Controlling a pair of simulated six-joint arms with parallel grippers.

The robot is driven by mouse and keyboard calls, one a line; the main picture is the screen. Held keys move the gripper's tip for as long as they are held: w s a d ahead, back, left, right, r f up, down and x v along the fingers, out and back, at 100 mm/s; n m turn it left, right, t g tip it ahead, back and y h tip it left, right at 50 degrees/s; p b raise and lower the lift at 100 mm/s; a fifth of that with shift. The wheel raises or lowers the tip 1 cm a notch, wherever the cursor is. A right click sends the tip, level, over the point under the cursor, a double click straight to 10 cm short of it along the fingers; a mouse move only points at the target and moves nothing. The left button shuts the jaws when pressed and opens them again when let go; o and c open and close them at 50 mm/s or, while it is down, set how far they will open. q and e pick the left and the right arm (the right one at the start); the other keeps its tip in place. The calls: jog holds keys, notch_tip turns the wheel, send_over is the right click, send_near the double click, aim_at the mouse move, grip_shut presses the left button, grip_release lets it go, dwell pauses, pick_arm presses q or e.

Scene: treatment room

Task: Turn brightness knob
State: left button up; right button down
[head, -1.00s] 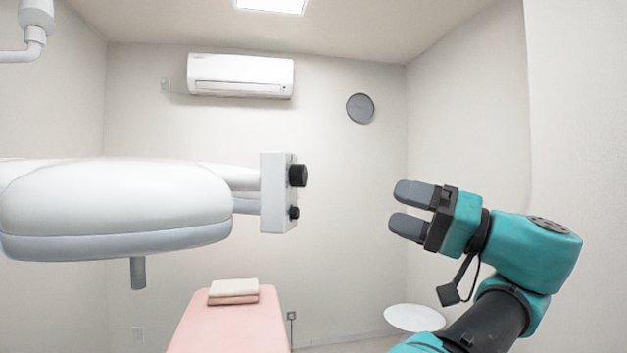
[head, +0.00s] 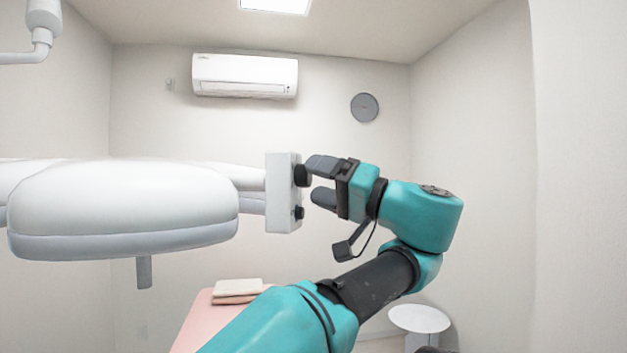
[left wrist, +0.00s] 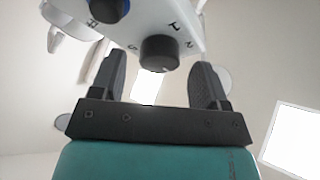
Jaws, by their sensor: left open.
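A white control box (head: 280,195) at the end of the lamp arm carries two black knobs on its right face: a larger upper knob (head: 301,175) and a smaller lower knob (head: 299,213). My left gripper (head: 312,180) is open at that face, its upper finger by the larger knob. In the left wrist view, a black knob (left wrist: 159,52) sits between my open left fingers (left wrist: 158,72), with gaps on both sides. Another dark knob with a blue part (left wrist: 108,8) is at the upper left. I cannot tell which knob sets brightness. My right gripper is out of view.
The big white lamp head (head: 120,205) fills the left of the head view. A pink treatment bed (head: 195,325) with folded towels (head: 237,290) stands below. A round white stool (head: 419,318) is at the lower right.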

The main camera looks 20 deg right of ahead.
pick_arm(q)
jog(key=shift+w+a+r, duration=0.2)
jog(key=shift+w+a, duration=0.2)
jog(key=shift+a, duration=0.1)
jog(key=shift+c, duration=0.4)
jog(key=c, duration=0.8)
jog(key=shift+c, duration=0.2)
jog(key=shift+n, duration=0.5)
jog(key=n+g+y, duration=0.1)
jog(key=n, duration=0.3)
jog(key=n+g+y, duration=0.1)
jog(key=n, duration=0.2)
jog(key=shift+w+d+f+g+y, duration=0.1)
jog(key=shift+w+d+g+y, duration=0.1)
jog(key=shift+g+y, duration=0.1)
jog(key=n+g, duration=0.1)
jog(key=n, duration=0.2)
jog(key=n+g+y, duration=0.1)
jog(key=n, duration=0.2)
jog(key=shift+w, duration=0.1)
jog(key=shift+n+g, duration=0.8)
jog(key=shift+n, duration=0.5)
